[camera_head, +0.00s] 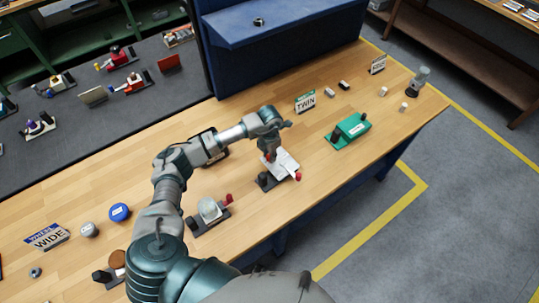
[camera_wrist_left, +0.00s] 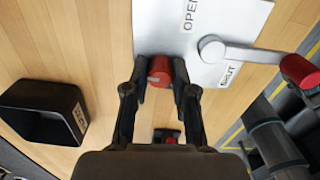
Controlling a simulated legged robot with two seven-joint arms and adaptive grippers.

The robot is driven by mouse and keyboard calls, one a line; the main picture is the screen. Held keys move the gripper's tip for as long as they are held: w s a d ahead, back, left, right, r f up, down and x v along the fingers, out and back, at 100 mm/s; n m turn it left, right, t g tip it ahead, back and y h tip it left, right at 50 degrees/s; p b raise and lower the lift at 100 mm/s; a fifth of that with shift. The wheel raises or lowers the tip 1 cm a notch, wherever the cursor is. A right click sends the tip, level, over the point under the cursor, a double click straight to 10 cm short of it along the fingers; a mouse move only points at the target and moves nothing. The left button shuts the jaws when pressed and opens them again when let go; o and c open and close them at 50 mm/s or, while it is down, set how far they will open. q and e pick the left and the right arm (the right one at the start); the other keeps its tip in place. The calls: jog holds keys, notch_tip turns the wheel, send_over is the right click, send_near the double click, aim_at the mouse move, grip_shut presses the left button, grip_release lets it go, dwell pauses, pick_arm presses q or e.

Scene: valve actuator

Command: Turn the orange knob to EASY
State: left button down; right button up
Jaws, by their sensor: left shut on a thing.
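A white plate (camera_wrist_left: 165,25) with OPEN and SHUT labels fills the top of the left wrist view; it also shows mid-table in the head view (camera_head: 285,161). An orange-red knob (camera_wrist_left: 160,67) sits at its lower edge. My left gripper (camera_wrist_left: 160,82) has one finger on each side of the knob and is shut on it. In the head view my left gripper (camera_head: 268,155) points down at the plate and largely hides the knob. I see no EASY mark that I can read for certain. My right gripper is not in view.
A grey lever (camera_wrist_left: 235,52) with a red end (camera_wrist_left: 299,71) reaches right from the plate. A black open box (camera_wrist_left: 43,112) stands to the left in the wrist view. A green device (camera_head: 348,131) and a TWIN sign (camera_head: 305,101) stand farther along the table.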

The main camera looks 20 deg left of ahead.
pick_arm(q)
jog(key=n, duration=0.4)
jog(key=shift+f+n, duration=0.1)
jog(key=shift+n, duration=0.2)
jog(key=n, duration=0.4)
jog(key=shift+n, duration=0.3)
jog(key=n+p, duration=0.1)
jog(key=n, duration=0.3)
jog(key=n+p, duration=0.1)
jog(key=n, duration=0.4)
jog(key=shift+n, duration=0.4)
